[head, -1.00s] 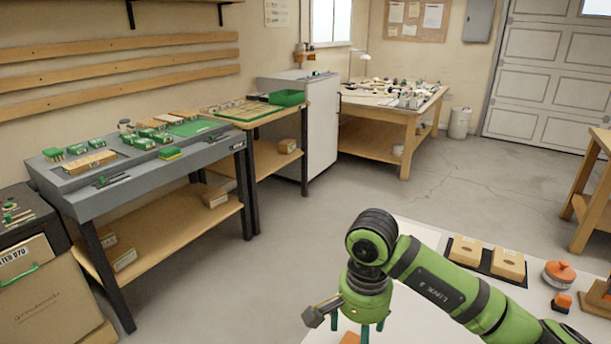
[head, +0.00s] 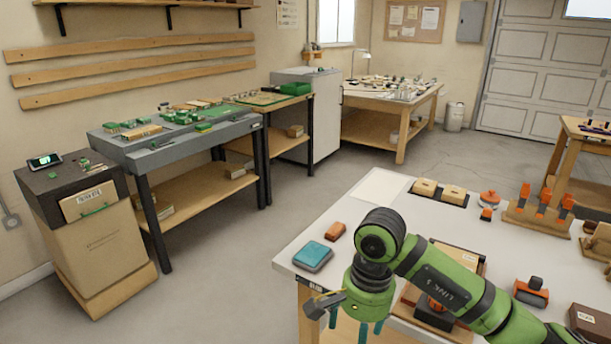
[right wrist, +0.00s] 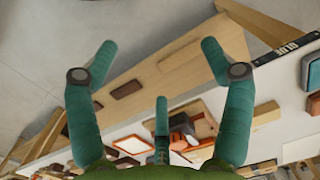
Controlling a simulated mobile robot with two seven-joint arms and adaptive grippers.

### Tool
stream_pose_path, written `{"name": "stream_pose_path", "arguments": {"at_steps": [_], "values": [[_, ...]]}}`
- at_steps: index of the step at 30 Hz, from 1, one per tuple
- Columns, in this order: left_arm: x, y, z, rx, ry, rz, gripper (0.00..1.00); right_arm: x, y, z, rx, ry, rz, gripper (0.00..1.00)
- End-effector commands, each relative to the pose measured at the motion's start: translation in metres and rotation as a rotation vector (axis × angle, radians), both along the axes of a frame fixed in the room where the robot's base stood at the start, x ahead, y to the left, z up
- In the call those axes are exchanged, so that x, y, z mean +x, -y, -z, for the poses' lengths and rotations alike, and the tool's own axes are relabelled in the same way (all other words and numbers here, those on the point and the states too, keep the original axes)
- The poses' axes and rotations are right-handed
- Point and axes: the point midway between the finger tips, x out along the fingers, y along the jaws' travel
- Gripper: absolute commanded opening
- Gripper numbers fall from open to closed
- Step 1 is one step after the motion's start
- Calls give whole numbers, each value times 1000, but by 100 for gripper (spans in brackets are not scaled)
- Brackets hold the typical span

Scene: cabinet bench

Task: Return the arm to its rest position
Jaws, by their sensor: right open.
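My green right arm comes in from the lower right in the head view. Its gripper (head: 360,329) points downward at the near left edge of the white table (head: 340,208), with the lower ends of its teal fingers cut off by the frame. In the right wrist view the gripper's teal fingers (right wrist: 158,62) are spread wide apart with nothing between them. My left gripper is in neither view.
A grey workbench (head: 160,155) and a dark-topped cabinet (head: 90,235) stand left. Open floor lies between (head: 240,260).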

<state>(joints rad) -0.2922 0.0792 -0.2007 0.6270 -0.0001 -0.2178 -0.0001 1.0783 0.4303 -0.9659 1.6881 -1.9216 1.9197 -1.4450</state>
Motion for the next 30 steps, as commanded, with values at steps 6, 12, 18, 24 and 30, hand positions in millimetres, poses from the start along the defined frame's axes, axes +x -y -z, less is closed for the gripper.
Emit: {"name": "stream_pose_path", "arguments": {"at_steps": [6, 12, 18, 24, 30], "values": [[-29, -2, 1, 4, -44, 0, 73, -26, -73, 37, 395, -327, 284, 81], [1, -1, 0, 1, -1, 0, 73, -21, -134, 48, 812, -804, 804, 81], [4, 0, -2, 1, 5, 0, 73, 49, -107, 120, 1185, -1534, 1775, 81], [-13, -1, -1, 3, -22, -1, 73, 51, -28, 247, -1044, 1609, -2077, 81], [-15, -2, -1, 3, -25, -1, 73, -16, 41, 368, -677, 1185, -1737, 81]]}}
